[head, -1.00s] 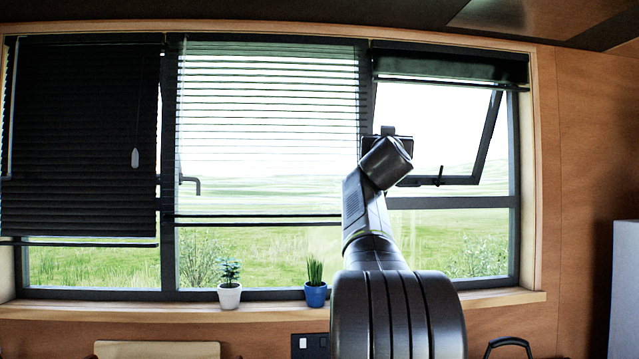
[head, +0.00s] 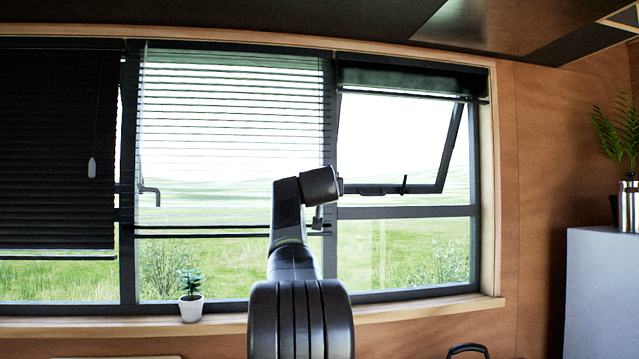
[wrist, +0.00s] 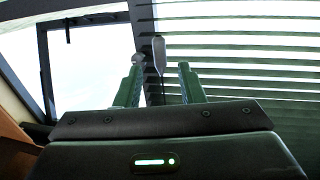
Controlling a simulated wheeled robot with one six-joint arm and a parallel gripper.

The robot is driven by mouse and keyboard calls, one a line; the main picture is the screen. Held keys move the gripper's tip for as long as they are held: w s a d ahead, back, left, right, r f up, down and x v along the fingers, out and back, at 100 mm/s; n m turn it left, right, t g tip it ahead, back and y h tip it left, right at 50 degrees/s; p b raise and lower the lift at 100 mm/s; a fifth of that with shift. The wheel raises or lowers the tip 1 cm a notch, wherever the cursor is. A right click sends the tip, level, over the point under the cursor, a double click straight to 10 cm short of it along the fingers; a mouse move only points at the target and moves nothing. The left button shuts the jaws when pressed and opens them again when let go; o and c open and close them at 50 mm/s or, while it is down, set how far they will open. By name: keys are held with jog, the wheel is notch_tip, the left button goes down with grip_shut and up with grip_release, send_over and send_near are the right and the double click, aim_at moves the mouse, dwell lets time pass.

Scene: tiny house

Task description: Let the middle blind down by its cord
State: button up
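The middle blind (head: 235,100) hangs over the middle pane in the head view, its slats spaced apart with light between them. In the wrist view the blind's slats (wrist: 250,62) fill the right side. A pale grey cord pull (wrist: 158,52) shows there, with a thin dark cord running from it. My gripper (wrist: 158,78) is open, its two green fingers apart. The cord pull appears in the gap between them; I cannot tell its depth or whether it touches a finger. In the head view my gripper is mostly hidden behind my arm.
The left blind (head: 55,150) is dark and hangs low. The right blind (head: 410,78) is bunched at the top above a tilted-open window (head: 440,150). A white-potted plant (head: 191,308) stands on the sill (head: 400,308). A grey cabinet (head: 600,290) stands at right.

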jog(key=shift+w+p, duration=1.55)
jog(key=shift+w, duration=1.85)
jog(key=shift+c, duration=0.3)
grip_shut()
